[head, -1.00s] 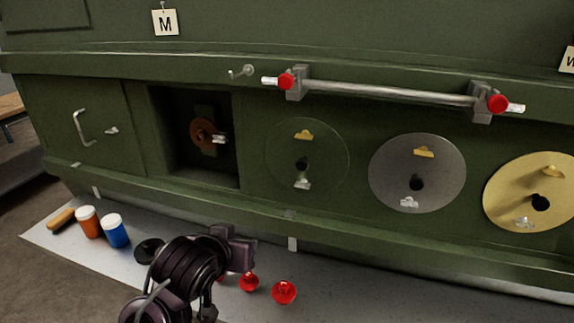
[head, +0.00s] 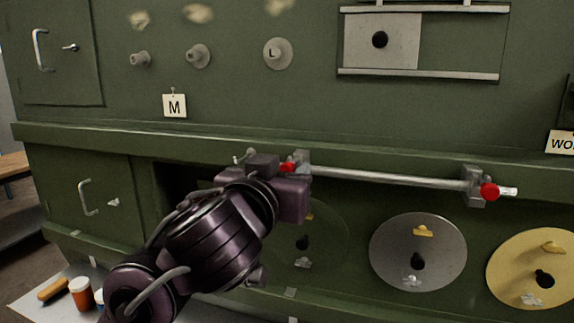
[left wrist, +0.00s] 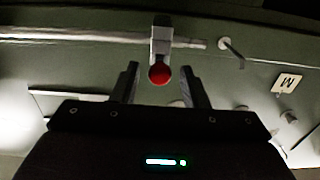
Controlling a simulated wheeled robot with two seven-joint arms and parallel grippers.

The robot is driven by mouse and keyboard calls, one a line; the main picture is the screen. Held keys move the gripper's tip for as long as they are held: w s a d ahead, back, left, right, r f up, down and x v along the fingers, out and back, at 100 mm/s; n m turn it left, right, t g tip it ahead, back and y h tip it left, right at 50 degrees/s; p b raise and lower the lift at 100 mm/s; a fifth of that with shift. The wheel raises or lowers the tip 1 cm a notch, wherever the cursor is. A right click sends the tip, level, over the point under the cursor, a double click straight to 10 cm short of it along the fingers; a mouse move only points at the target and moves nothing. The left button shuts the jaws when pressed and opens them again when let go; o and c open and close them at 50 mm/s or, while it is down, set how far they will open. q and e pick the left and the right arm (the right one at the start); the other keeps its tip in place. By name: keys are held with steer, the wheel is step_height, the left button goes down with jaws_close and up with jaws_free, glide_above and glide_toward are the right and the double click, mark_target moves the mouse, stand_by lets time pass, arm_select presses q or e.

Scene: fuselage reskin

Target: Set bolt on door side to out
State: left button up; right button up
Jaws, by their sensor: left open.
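A long grey bar is fixed across the green panel with a bolt at each end. The left bolt has a red knob (head: 288,168) by its grey bracket (head: 302,160), and its pale tip is hidden behind my gripper in the head view. My left gripper (head: 282,178) is raised at this knob. In the left wrist view, the open jaws (left wrist: 160,78) stand either side of the red knob, with no clear contact. The bolt's pale rod (left wrist: 190,43) sticks out beyond the bracket (left wrist: 160,38) on the M-tag side. The right bolt's red knob (head: 490,191) has a pale tip outward.
A small hook (head: 243,155) sits just left of the left bolt. An M tag (head: 174,105) hangs above. A handled door (head: 85,195) is at lower left. A grey disc (head: 390,260) and a yellow disc (head: 520,285) lie below the bar.

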arm_select(q)
steer(key=shift+x, duration=0.85)
jaws_close()
